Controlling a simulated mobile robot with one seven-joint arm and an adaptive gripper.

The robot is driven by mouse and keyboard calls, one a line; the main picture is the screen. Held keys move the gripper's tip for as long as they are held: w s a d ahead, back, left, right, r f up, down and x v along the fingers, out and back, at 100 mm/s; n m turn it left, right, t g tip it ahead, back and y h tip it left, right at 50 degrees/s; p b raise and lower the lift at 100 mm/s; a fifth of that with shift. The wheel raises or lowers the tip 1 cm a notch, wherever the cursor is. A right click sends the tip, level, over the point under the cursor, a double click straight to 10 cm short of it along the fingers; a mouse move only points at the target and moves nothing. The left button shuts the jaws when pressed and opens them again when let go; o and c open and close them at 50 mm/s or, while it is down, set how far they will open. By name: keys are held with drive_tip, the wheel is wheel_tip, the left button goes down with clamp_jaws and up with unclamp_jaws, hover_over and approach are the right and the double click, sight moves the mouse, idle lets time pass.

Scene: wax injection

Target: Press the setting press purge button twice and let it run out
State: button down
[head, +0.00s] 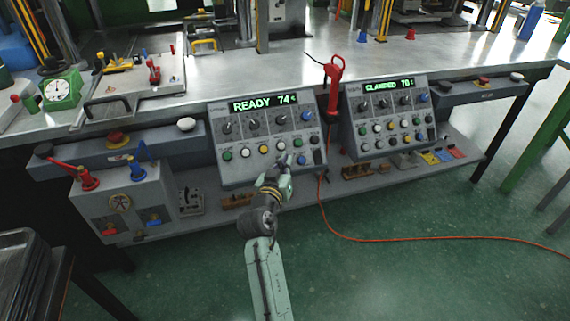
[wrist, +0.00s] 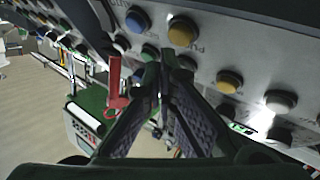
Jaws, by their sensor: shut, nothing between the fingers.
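The left control panel (head: 219,127) on the bench front has a green display (head: 263,103) reading READY 74. Rows of knobs and coloured buttons, including a yellow button (head: 262,149), sit below it. My gripper (head: 285,158) is shut and empty in front of this panel's lower right part. In the wrist view my closed fingertips (wrist: 166,50) point at the panel, close to an amber button (wrist: 183,31) with a partly readable label beginning PU. A blue button (wrist: 138,19) is beside it. I cannot tell whether the fingertips touch the panel. The panel's machine name is not readable.
A second panel (head: 352,128) to the right reads CLAMPED 70. A lower shelf (head: 345,198) holds small parts. The green floor in front is mostly clear.

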drive_tip(key=shift+w+f, duration=0.1)
drive_tip(key=shift+f, duration=0.05)
drive_tip(key=shift+w+a+f+b, duration=0.15)
drive_tip(key=shift+w+b, duration=0.1)
drive_tip(key=shift+b, duration=0.15)
drive_tip(key=shift+w+f+b, duration=0.25)
drive_tip(key=shift+w+b, duration=0.05)
drive_tip(key=shift+b, duration=0.05)
idle(0.7)
drive_tip(key=shift+s, duration=0.1)
drive_tip(key=shift+s+r+p, duration=0.45)
drive_tip(key=shift+s+r, duration=0.05)
drive_tip(key=shift+s, duration=0.05)
drive_tip(key=shift+s+d+r+p, duration=0.25)
drive_tip(key=shift+s+r+p, duration=0.25)
drive_tip(key=shift+s+r, duration=0.1)
drive_tip(key=shift+s+d+r+p, duration=0.25)
drive_tip(key=shift+s+r+p, duration=0.25)
drive_tip(key=shift+s, duration=0.1)
drive_tip(key=shift+s+d+r+p, duration=0.25)
drive_tip(key=shift+s+r+p, duration=0.25)
drive_tip(key=shift+s+r, duration=0.1)
drive_tip(key=shift+a, duration=0.1)
